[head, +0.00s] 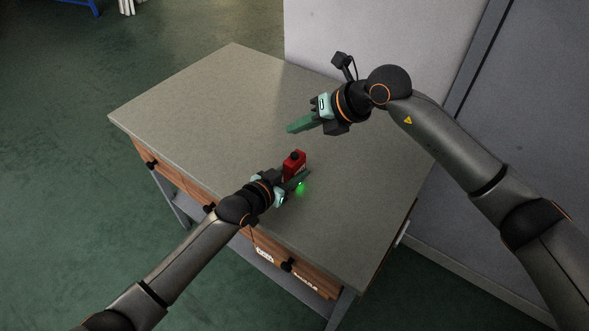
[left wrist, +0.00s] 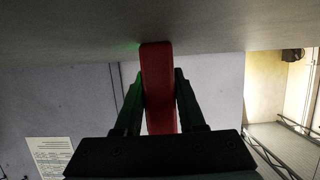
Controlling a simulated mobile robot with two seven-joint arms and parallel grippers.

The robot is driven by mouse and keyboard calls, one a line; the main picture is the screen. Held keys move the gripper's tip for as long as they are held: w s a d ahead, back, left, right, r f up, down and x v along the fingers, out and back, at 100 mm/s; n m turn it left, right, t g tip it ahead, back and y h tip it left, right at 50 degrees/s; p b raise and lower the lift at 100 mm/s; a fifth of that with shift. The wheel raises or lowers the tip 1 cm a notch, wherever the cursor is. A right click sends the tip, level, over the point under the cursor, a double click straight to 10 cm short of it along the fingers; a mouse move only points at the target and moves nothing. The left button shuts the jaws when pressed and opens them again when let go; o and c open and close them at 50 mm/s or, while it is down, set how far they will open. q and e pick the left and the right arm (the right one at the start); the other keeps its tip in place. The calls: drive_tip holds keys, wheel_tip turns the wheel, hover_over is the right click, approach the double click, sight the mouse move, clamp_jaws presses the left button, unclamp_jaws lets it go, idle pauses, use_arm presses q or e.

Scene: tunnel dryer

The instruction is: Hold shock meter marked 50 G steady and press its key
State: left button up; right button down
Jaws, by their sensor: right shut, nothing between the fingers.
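The red shock meter (head: 294,163) stands on the table near its front edge, with a small dark round part on its top. Its 50 G marking cannot be read. My left gripper (head: 291,181) is shut on it, low down; the left wrist view shows the red body (left wrist: 159,85) between the two fingers (left wrist: 160,100). A green glow shows on the table just beside the meter. My right gripper (head: 291,129) is shut and empty, above the table behind the meter and apart from it.
The grey table top (head: 220,100) is otherwise bare, with wide free room to the left and back. Wooden drawers with dark knobs (head: 287,265) line its front. A pale wall panel (head: 370,35) stands behind the table, and a grey cabinet or wall is at right.

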use_arm(q)
drive_tip(key=o, duration=0.5)
drive_tip(key=shift+s, duration=0.1)
drive_tip(key=v, duration=1.2)
